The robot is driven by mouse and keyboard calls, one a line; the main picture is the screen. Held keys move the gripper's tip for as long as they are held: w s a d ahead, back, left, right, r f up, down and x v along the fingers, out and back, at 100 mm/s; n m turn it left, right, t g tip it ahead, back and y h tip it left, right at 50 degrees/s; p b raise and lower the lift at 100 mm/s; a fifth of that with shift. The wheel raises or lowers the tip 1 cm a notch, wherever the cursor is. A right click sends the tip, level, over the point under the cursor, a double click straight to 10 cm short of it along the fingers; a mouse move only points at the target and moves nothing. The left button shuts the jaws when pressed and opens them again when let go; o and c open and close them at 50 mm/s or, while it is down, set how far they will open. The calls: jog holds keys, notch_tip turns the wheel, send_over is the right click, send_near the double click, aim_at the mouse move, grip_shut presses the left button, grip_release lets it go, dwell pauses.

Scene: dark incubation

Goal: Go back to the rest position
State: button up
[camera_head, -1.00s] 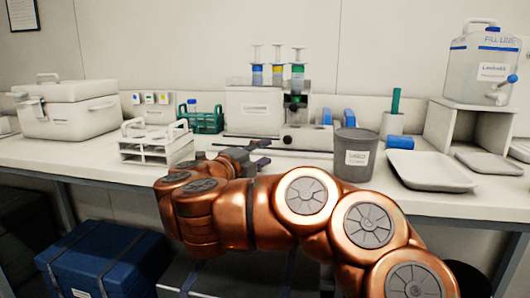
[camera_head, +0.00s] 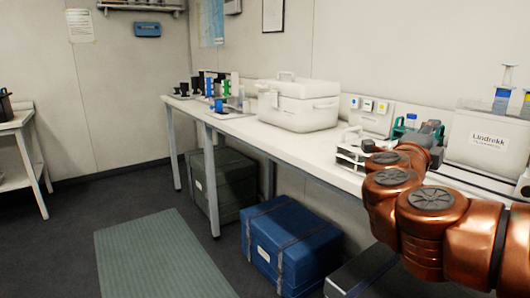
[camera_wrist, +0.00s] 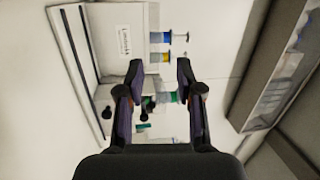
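My copper arm reaches in from the right in the head view, and my gripper (camera_head: 432,128) is over the bench near the white rack (camera_head: 352,155). The arm hides part of the rack and bench. In the wrist view my gripper (camera_wrist: 159,70) has its two dark fingers apart, with nothing held between them. Beyond the fingers, the wrist view shows the labelled white box (camera_wrist: 128,35) and syringes with blue and yellow bands (camera_wrist: 160,38). The same box (camera_head: 488,140) is at the right of the head view.
The long white bench (camera_head: 255,132) carries a white cooler (camera_head: 298,105) and several bottles at its far end. A blue case (camera_head: 285,245) and a dark green case (camera_head: 222,185) stand under it. A grey-green mat (camera_head: 160,255) lies on open floor; a side table (camera_head: 15,125) stands at left.

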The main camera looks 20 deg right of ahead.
jog(key=w+a+r+n+t+y+p, duration=0.45)
jog(key=w+a+r+n+t, duration=0.3)
jog(key=a, duration=0.35)
jog(key=a+f+n+g+y+p, duration=0.3)
jog(key=a+n+y+p, duration=0.6)
jog(key=a+n+y, duration=1.05)
jog(key=s+a+f+g+h+p, duration=0.3)
jog(key=s+a+f+g+p, duration=0.5)
jog(key=s, duration=0.4)
jog(key=s+d+f+n+g+h+p, duration=0.1)
jog(key=s+d+g+p, duration=0.1)
jog(key=s, duration=0.8)
jog(key=s+d+f+n+g+h+p, duration=0.1)
jog(key=s+d+g, duration=0.4)
jog(key=s, duration=0.5)
jog(key=shift+d+f+h+p, duration=0.15)
jog(key=shift+f+h+p, duration=0.15)
jog(key=shift+h+p, duration=0.7)
jog(key=shift+s+d+g, duration=0.1)
jog(key=shift+g, duration=0.15)
